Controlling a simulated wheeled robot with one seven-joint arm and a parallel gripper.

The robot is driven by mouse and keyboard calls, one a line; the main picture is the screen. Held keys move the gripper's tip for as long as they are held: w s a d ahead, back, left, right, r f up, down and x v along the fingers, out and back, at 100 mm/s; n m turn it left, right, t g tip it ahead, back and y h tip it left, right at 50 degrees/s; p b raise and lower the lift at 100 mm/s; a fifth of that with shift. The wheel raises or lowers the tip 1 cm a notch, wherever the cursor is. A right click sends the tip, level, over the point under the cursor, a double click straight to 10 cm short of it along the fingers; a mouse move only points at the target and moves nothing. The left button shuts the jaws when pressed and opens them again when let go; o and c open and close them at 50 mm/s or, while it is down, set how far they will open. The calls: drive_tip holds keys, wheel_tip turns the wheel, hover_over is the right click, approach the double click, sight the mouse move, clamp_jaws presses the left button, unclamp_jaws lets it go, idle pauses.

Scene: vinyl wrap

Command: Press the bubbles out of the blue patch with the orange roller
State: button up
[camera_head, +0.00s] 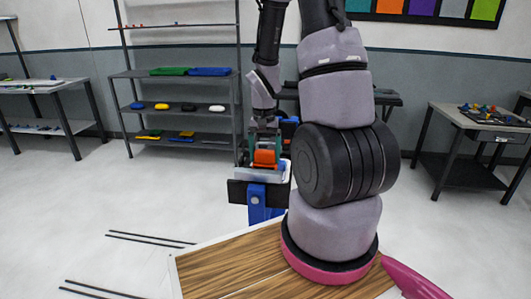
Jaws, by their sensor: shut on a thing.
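My gripper (264,131) points down in the middle of the head view, small and partly blocked by its own housing. It is shut on the orange roller (265,157), whose orange part shows just below the fingers. The roller is right over a pale panel (243,174) on a dark stand. I cannot tell whether it touches the panel. I cannot make out the blue patch or any bubbles; the roller and gripper cover much of the panel.
A blue support (257,205) stands under the dark stand top (237,191). A wooden-topped surface (225,268) is in front. Shelves (183,108) with coloured items stand behind, and tables stand at the left (45,84) and right (486,123). Open pale floor lies left.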

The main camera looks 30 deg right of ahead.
drive_tip(key=shift+s+a, duration=0.1)
drive_tip(key=shift+s, duration=0.05)
drive_tip(key=shift+s+a, duration=0.15)
drive_tip(key=shift+s, duration=0.1)
idle(0.4)
drive_tip(key=shift+r, duration=3.5)
